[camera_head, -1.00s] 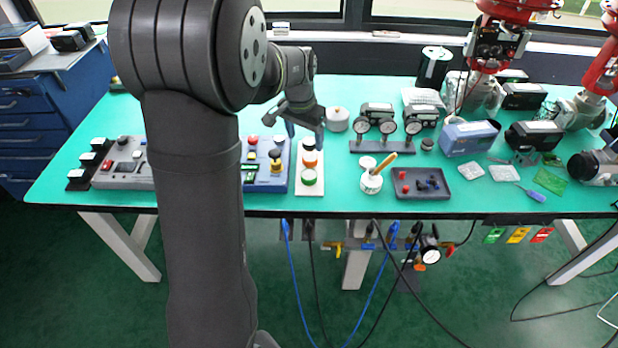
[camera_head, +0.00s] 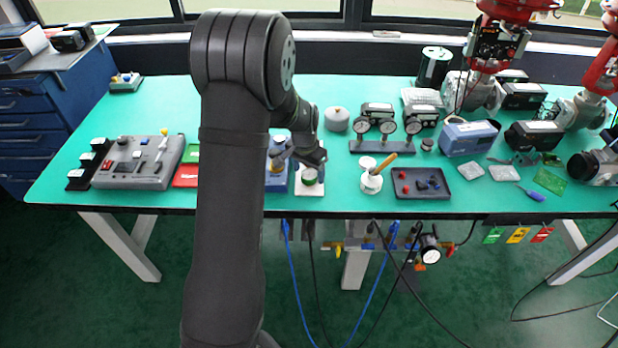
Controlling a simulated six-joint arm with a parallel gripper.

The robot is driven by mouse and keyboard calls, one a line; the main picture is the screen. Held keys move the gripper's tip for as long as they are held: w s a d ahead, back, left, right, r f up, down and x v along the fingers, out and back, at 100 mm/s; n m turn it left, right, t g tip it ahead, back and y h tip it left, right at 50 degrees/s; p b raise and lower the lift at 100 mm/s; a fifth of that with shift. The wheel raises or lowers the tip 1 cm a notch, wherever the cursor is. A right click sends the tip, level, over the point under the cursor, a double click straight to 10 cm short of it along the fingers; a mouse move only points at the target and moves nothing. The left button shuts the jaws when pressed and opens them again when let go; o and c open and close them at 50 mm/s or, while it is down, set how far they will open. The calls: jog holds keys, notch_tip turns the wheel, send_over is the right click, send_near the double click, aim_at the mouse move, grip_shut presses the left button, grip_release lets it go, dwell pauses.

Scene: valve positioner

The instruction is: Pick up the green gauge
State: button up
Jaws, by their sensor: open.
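The green gauge (camera_head: 310,178) is a small round piece with a green top. It sits at the near end of a white stand (camera_head: 309,190) near the table's front edge. My gripper (camera_head: 300,161) is open, just behind and above the green gauge, and its jaws partly overlap the gauge in this view. I cannot tell whether a finger touches it. The black and orange pieces of the stand are hidden behind my gripper and wrist.
A white pot with a brush (camera_head: 371,181) and a dark tray (camera_head: 421,195) stand on the right. Gauges on a dark bar (camera_head: 383,146) are behind. My arm hides part of the table.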

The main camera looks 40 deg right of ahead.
jog(key=shift+d+f, duration=0.2)
jog(key=shift+f, duration=1.15)
jog(key=c, duration=1.1)
